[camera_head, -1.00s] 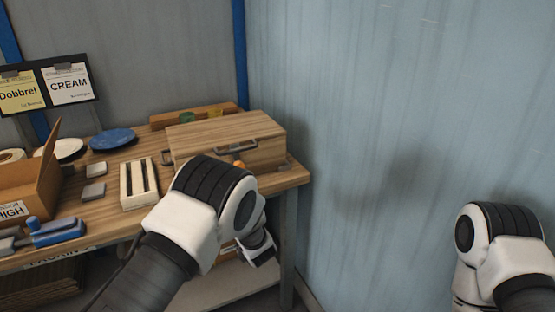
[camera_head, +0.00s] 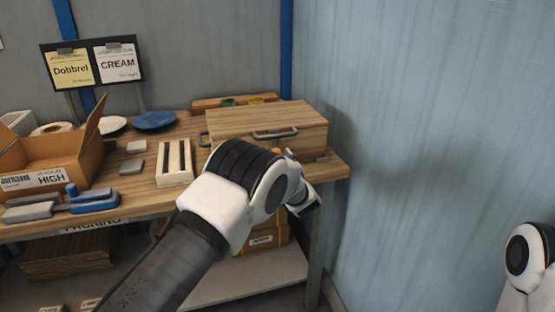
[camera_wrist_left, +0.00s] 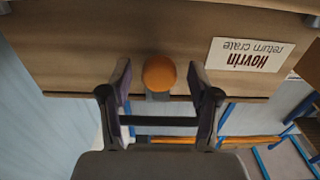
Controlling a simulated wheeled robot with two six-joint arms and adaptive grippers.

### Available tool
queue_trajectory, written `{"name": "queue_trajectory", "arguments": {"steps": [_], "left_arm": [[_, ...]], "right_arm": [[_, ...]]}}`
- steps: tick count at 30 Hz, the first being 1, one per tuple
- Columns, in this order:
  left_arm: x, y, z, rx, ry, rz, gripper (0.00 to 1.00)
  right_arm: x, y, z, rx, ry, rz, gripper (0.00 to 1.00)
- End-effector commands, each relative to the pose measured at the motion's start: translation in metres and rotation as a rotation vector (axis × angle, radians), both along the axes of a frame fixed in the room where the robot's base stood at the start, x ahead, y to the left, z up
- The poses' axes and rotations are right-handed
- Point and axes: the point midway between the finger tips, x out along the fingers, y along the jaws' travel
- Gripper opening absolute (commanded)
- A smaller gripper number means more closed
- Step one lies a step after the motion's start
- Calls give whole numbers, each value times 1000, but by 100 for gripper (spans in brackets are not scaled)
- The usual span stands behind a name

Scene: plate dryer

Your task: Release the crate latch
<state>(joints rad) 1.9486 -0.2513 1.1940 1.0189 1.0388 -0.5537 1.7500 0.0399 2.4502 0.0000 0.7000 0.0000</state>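The wooden crate (camera_head: 235,119) stands at the right end of the bench, lid down, with a grey handle (camera_head: 275,133) on it. Its orange latch knob (camera_head: 277,151) shows just above my left arm. In the left wrist view the crate front (camera_wrist_left: 80,50) appears upside down, with a "Hovrin return crate" label (camera_wrist_left: 249,55). There the orange knob (camera_wrist_left: 159,73) sits between the fingers of my left gripper (camera_wrist_left: 160,71), with a gap on each side. The left gripper is open; its fingertips are hidden in the head view. My right gripper is out of view.
The bench also holds a slotted white block (camera_head: 174,162), an open cardboard box (camera_head: 70,152), a blue tool (camera_head: 93,199) and a blue plate (camera_head: 154,121). A wall (camera_head: 430,130) stands close to the right of the bench.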

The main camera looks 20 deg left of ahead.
Motion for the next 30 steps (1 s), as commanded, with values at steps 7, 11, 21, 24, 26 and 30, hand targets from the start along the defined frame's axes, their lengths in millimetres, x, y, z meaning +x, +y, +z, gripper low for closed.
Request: {"name": "queue_trajectory", "arguments": {"steps": [7, 11, 21, 24, 26, 30], "left_arm": [[0, 0, 0, 0, 0, 0, 2], [0, 0, 0, 2, 1, 0, 2], [0, 0, 1, 74, 50, 0, 2], [0, 0, 1, 123, 83, 0, 2], [-1, 0, 1, 159, 108, 0, 2], [-1, 0, 2, 257, 174, 0, 2]], "right_arm": [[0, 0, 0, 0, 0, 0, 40], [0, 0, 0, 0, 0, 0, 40], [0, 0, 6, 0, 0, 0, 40], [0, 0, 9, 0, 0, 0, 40], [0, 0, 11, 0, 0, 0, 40], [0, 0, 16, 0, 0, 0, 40]]}}
